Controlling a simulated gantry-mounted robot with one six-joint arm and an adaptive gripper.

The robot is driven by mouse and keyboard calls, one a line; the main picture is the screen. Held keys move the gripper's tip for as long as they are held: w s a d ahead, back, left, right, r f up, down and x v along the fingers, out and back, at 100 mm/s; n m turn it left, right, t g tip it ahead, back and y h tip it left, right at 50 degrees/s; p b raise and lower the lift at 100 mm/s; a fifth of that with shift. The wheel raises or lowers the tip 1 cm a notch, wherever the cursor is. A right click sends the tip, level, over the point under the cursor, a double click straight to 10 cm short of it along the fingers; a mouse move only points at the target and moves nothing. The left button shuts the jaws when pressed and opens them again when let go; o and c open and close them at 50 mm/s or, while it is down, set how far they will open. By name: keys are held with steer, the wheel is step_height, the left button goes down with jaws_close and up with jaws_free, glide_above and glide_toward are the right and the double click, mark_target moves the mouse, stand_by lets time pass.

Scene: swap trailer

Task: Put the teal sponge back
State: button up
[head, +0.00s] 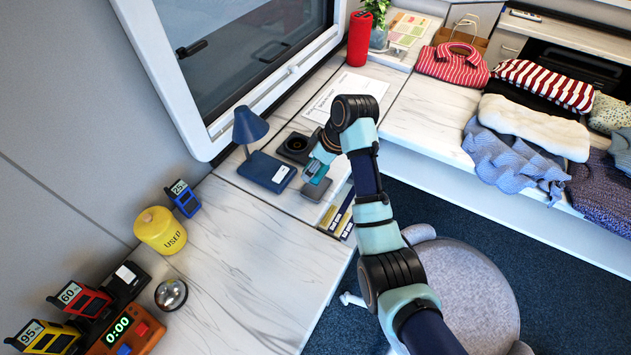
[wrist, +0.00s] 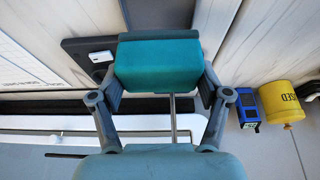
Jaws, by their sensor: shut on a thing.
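The teal sponge (wrist: 158,66) is between the two fingers of my gripper (wrist: 155,92) in the wrist view, and the fingers are shut on it. In the head view my gripper (head: 318,170) is over the work surface, close above a small grey pad (head: 317,190). A little teal shows there at the fingertips, but the arm hides most of the sponge. I cannot tell whether the sponge touches the pad.
A dark blue base with a lamp-like shade (head: 267,170) stands just left of my gripper, and a black round-welled holder (head: 297,147) sits behind. A yellow USED pot (head: 160,230) and a blue 25% device (head: 183,198) stand further left.

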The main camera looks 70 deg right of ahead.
mark_target(324, 168)
steer(key=shift+f, duration=3.05)
steer(key=o, duration=1)
steer(key=p+v, duration=0.2)
steer(key=v, duration=1)
steer(key=shift+r, duration=0.1)
steer(key=shift+a, duration=0.1)
